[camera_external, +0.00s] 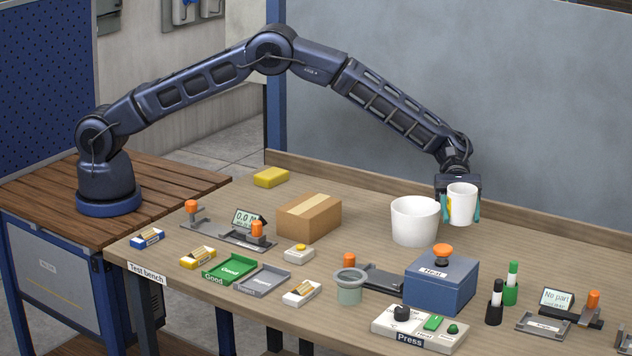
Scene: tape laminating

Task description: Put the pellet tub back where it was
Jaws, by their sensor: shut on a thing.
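My gripper (460,205) is shut on a white tub (462,203) with a yellow mark on its left side. It holds the tub upright at the right part of the bench, with teal fingertips on both sides. Whether the tub touches the bench is hard to tell. No label on the tub can be read, so I cannot confirm from it that this is the pellet tub.
A blue Heat box (438,285) with an orange knob stands in front of the tub. Black and green markers (511,284) stand to its right. A cardboard box (309,217) is left of the bin. The bench (545,260) is clear to the right of the tub.

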